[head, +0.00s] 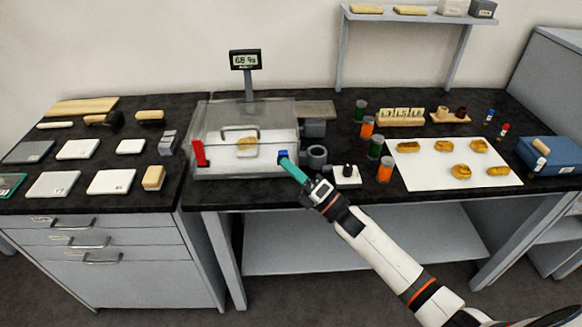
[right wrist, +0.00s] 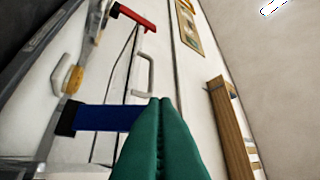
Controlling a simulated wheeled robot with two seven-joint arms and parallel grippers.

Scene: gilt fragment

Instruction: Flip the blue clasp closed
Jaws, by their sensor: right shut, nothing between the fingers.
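A clear box (head: 225,115) stands on the black bench, with a handle on its front and a gilt piece (head: 247,144) inside. In the right wrist view the blue clasp (right wrist: 105,118) is a blue bar with a black end, reaching behind my fingertips. My right gripper (head: 289,164) has teal fingers pressed together and empty, with its tips (right wrist: 160,102) at the clasp's free end. I cannot tell whether they touch. My left gripper is out of view.
A red clasp (head: 198,152) is at the box's front left; it also shows in the right wrist view (right wrist: 133,17). A grey pipe fitting (head: 317,156) and a small white block (head: 346,178) stand close right of my gripper. Jars and a white sheet (head: 445,180) lie farther right.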

